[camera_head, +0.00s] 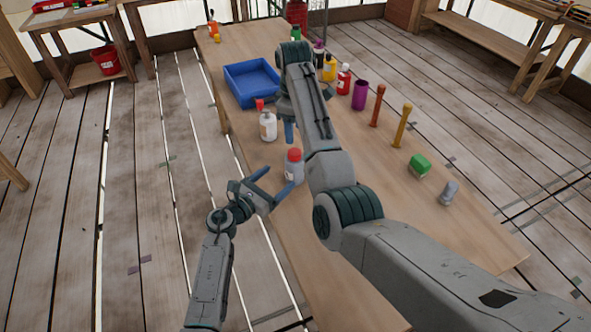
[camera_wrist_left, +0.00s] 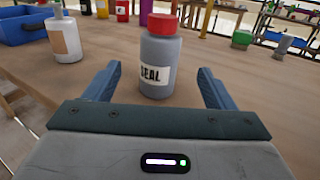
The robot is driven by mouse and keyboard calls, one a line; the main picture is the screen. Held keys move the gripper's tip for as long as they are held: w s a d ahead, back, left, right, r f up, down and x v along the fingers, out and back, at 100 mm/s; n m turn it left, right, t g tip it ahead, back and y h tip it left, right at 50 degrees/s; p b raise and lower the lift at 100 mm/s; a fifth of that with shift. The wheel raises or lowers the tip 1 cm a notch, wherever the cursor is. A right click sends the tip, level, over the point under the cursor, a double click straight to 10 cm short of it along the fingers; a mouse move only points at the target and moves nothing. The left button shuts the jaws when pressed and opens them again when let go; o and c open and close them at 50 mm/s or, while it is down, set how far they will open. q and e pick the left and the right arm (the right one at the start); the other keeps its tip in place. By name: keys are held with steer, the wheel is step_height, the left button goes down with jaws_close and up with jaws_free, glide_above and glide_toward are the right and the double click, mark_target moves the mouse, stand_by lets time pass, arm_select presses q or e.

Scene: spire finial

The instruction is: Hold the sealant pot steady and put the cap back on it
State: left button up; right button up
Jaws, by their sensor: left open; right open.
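The sealant pot (camera_head: 293,173) is a grey bottle marked SEAL, upright on the table. A red cap (camera_head: 294,154) sits on its top. The pot (camera_wrist_left: 159,60) and cap (camera_wrist_left: 163,23) also show in the left wrist view. My left gripper (camera_head: 273,183) is open and low, facing the pot from the left. In its wrist view the pot stands ahead, between the spread fingers as seen, with gaps at both sides. My right gripper (camera_head: 287,130) is open, pointing down behind the pot; its arm partly hides it.
A white bottle (camera_head: 268,127) stands behind the pot, with a red piece just above it. A blue tray (camera_head: 236,97) lies farther back. Bottles and coloured posts line the right side, with a green block (camera_head: 420,164) and grey cylinder (camera_head: 449,192). The near table (camera_head: 318,255) is clear.

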mark_target(298, 160)
arm_select(q)
steer(key=x, duration=1)
arm_select(e)
steer(key=shift+w, duration=0.1)
arm_select(q)
steer(key=shift+w+d, duration=0.15)
steer(key=shift+d, duration=0.1)
jaws_close()
arm_select(e)
steer(key=n, duration=0.3)
steer(key=shift+n, duration=0.4)
steer(key=n, duration=0.3)
steer(key=shift+n, duration=0.3)
steer(key=n, duration=0.6)
